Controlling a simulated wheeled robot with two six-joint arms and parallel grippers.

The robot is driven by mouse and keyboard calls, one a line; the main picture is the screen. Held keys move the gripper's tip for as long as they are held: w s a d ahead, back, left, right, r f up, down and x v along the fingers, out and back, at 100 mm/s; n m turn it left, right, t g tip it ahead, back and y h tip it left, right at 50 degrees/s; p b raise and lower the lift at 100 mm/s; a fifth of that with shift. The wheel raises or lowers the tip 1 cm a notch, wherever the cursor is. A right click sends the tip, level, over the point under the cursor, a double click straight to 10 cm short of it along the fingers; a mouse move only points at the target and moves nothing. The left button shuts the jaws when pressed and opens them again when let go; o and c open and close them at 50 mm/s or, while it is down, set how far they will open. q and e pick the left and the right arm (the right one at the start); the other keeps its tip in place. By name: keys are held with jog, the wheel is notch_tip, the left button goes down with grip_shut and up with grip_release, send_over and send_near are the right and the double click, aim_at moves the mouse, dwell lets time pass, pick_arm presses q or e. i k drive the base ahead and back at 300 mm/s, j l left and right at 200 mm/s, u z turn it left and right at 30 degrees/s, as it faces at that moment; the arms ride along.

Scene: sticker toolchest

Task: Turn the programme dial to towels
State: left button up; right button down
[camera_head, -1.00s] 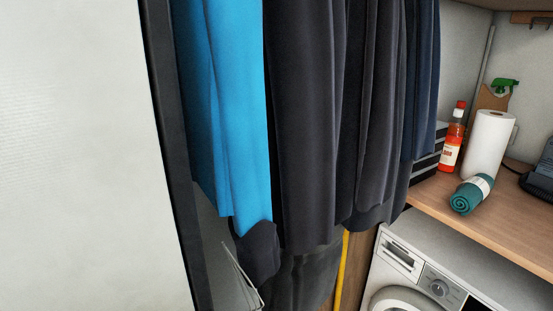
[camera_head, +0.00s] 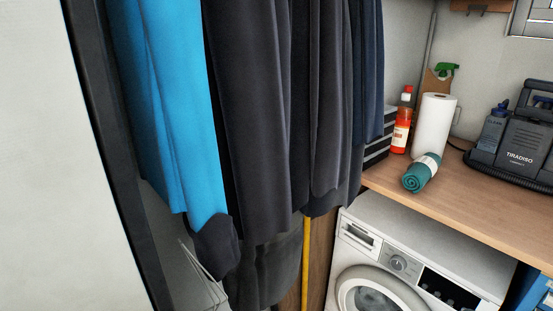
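The programme dial (camera_head: 398,263) is a round grey knob on the front panel of a white washing machine (camera_head: 440,246) at the lower right. The dial sits between the detergent drawer (camera_head: 358,236) and a dark display panel (camera_head: 447,289). Its markings are too small to read. The round door (camera_head: 345,297) below is cut off by the picture's bottom edge. Neither of my grippers is in view.
A wooden counter (camera_head: 480,210) above the machine holds a red bottle (camera_head: 402,125), a paper roll (camera_head: 433,125), a teal rolled towel (camera_head: 415,179) and a dark TIRADISO case (camera_head: 515,150). Hanging clothes (camera_head: 255,120) and a pale panel (camera_head: 50,180) fill the left.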

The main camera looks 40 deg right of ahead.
aim_at(399, 264)
jog(key=k+j, duration=0.1)
jog(key=j, duration=0.7)
jog(key=k+j, duration=0.15)
jog(key=j, duration=0.25)
jog(key=z, duration=1.8)
jog(key=i+l+z, duration=0.1)
jog(key=z, duration=0.25)
jog(key=i+z, duration=0.3)
jog(key=k+l, duration=0.1)
jog(key=i+l, duration=0.15)
jog(key=i, duration=0.2)
jog(key=i+l+u, duration=0.1)
jog(key=i, duration=0.3)
jog(key=l, duration=0.1)
